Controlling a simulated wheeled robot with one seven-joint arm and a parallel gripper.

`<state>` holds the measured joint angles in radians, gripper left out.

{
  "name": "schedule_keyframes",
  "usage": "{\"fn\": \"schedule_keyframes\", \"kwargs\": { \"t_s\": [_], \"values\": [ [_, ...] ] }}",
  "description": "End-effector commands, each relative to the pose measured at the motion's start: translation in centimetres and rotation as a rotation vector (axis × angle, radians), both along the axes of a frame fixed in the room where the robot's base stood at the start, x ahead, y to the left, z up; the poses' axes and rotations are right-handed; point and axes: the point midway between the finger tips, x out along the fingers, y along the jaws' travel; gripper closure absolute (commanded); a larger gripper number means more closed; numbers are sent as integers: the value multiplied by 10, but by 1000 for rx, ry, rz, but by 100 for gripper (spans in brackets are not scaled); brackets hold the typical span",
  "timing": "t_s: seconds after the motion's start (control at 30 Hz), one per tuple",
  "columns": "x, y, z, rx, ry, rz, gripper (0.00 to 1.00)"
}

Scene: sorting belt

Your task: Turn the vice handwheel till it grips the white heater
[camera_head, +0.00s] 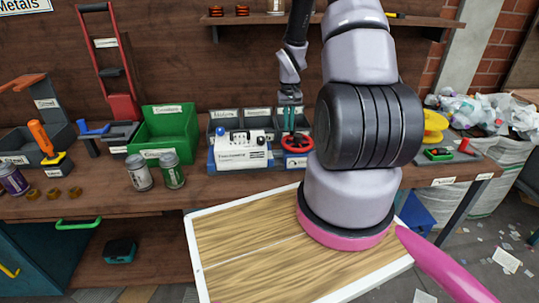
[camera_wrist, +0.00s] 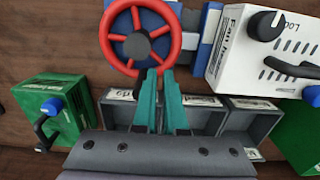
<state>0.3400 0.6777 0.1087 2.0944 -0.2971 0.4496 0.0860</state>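The white heater (camera_head: 236,153) sits on the bench in the blue vice (camera_head: 212,163). It shows as a white box with black knobs in the wrist view (camera_wrist: 228,62). The red handwheel (camera_head: 297,149) is at the vice's right end; in the wrist view its red rim and dark hub (camera_wrist: 137,45) are at the top. My gripper (camera_head: 289,128) points down over the wheel. Its teal fingers (camera_wrist: 160,74) are close together with a narrow gap, their tips overlapping the rim's lower edge. Whether they touch or hold the rim is unclear. Any gap between jaw and heater is unclear.
Grey labelled bins (camera_head: 223,118) stand behind the vice. A green bin (camera_head: 163,128) and two cans (camera_head: 139,172) are to the left. A yellow spool (camera_head: 434,124) and a small green device (camera_head: 438,154) lie to the right, beyond my arm.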

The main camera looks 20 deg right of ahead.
Motion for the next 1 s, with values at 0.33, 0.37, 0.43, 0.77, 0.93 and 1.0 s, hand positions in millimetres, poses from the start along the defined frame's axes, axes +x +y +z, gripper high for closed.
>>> {"fn": "schedule_keyframes", "kwargs": {
  "t_s": [0.33, 0.37, 0.43, 0.77, 0.93, 1.0],
  "values": [
    [9, -2, 3, -3, -22, 11, 100],
    [9, -1, 3, -3, -22, 12, 100],
    [8, 1, 3, -3, -22, 13, 100],
    [3, 5, 2, -3, -18, 9, 100],
    [-1, 8, 2, -2, -14, 7, 100],
    [-3, 10, 2, -2, -13, 6, 100]
  ]
}}
